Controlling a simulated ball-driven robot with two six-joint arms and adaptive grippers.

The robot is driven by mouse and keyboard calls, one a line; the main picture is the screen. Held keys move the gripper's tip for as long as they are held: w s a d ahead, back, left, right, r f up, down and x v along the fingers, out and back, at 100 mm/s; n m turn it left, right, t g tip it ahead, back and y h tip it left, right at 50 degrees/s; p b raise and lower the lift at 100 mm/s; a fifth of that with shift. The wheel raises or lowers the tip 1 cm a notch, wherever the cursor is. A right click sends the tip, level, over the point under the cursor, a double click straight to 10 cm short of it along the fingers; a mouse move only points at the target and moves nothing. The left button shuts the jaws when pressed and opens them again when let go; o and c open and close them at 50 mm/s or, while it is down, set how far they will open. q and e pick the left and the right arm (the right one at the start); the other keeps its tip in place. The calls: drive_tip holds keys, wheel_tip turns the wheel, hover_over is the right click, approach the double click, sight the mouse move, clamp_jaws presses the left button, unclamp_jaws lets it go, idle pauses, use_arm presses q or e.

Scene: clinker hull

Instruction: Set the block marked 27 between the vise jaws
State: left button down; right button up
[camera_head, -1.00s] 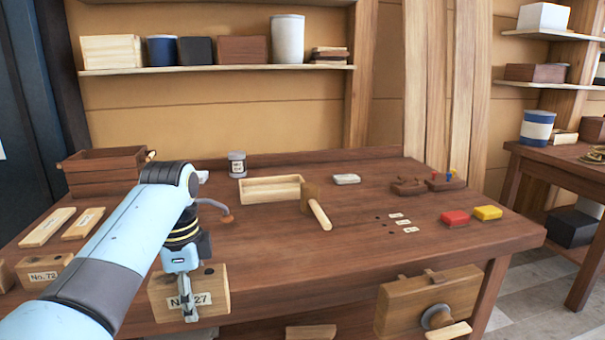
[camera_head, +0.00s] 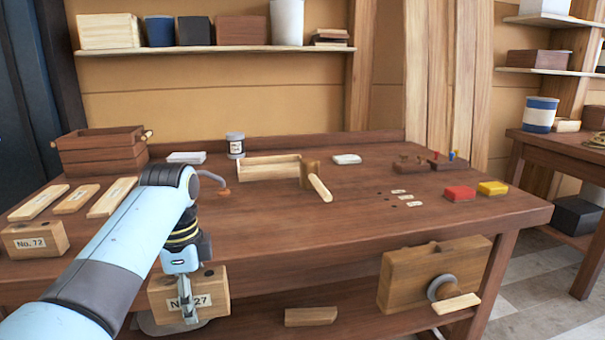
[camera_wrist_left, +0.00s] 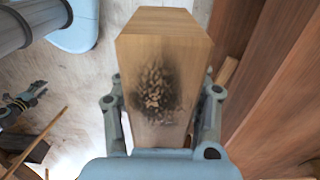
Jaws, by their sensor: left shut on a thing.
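The wooden block marked 27 (camera_head: 214,282) hangs in front of the bench's front edge at the lower left of the head view. My left gripper (camera_head: 187,300) is shut on it. In the left wrist view the block (camera_wrist_left: 165,50) stands between the two fingers (camera_wrist_left: 162,125), with a dark rough patch on the face toward the camera. The wooden vise (camera_head: 410,280) is on the bench's front at the right, with a round grey screw hub and a pale handle (camera_head: 456,304). The block is apart from it, to its left. The gap between its jaws is hard to make out.
The block marked No. 72 (camera_head: 35,240) and several pale slats (camera_head: 75,198) lie at the bench's left. A mallet (camera_head: 317,184) lies by an open wooden tray (camera_head: 262,178). Red (camera_head: 459,193) and yellow (camera_head: 493,188) blocks sit at the right. The bench's front middle is clear.

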use_arm(q)
wheel_tip(320, 180, down, 10)
drive_tip(key=b, duration=0.7)
drive_tip(key=shift+b, duration=0.4)
drive_tip(key=shift+s, duration=0.1)
drive_tip(key=shift+a, duration=0.1)
